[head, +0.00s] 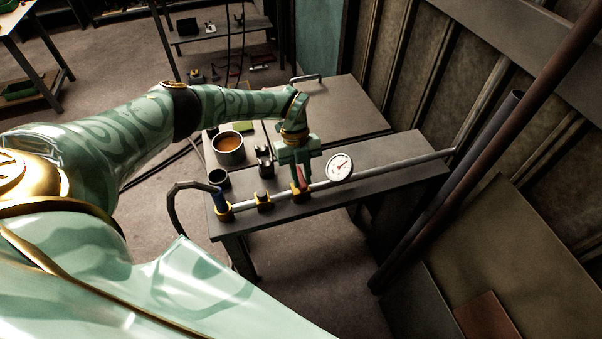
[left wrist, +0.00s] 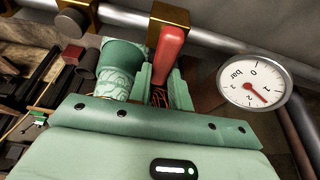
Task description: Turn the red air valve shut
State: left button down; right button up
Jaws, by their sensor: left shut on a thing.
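The red valve handle (left wrist: 170,48) sits at a brass-coloured valve body (left wrist: 168,16) on the grey pipe. In the left wrist view it runs crosswise to the pipe, its end between my fingers. In the head view only a little of the red handle (head: 301,177) shows beside the fingers. My left gripper (head: 300,182) reaches down from above the bench and is shut on the handle; it also shows in the left wrist view (left wrist: 162,85). The fingers hide part of the handle. My right gripper is not in view.
A round gauge (head: 339,167) with a red needle stands right of the gripper. The pipe (head: 400,163) runs along the bench (head: 400,180) to the wall.

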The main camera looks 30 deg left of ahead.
pick_arm(q)
jog(key=shift+w+r, duration=0.1)
jog(key=c, duration=1.3)
grip_release()
jog(key=b+v, duration=0.1)
jog(key=v, duration=1.5)
jog(key=shift+r, duration=0.1)
